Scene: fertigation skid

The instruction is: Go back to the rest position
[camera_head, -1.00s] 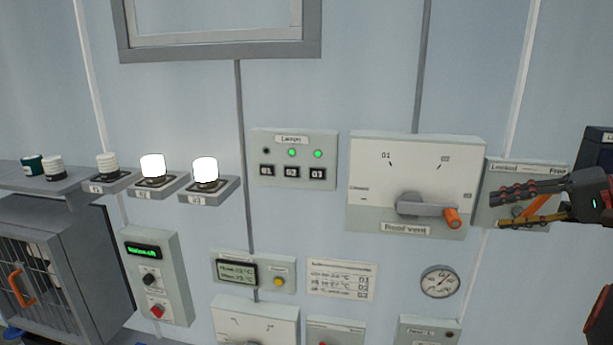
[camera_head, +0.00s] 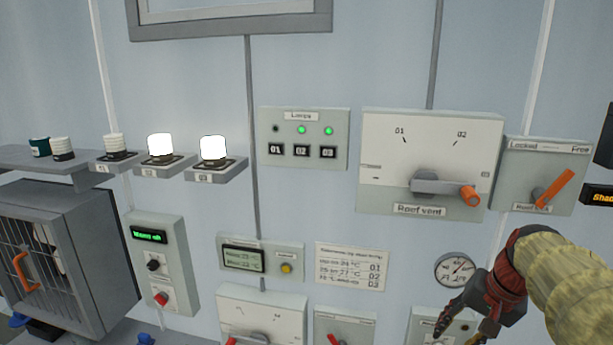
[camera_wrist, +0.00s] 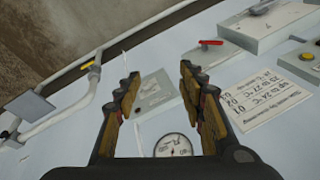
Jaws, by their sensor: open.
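My gripper (camera_head: 462,322) is low at the right in the head view, in front of the wall panels, below the roof vent panel and near the round gauge (camera_head: 456,269). In the wrist view my gripper (camera_wrist: 160,95) shows two spread fingers with nothing between them. The gauge also shows in the wrist view (camera_wrist: 174,146), near the base of the fingers. The roof vent panel (camera_head: 430,150) has a grey lever with an orange end pointing right. The Locked/Free panel (camera_head: 540,160) has an orange handle (camera_head: 555,188) tilted up to the right, clear of my gripper.
A barred cabinet (camera_head: 60,255) stands at the left. A paper chart (camera_head: 351,266) and red-handled panels (camera_head: 344,325) lie low on the wall. A pipe (camera_wrist: 85,95) crosses the wrist view.

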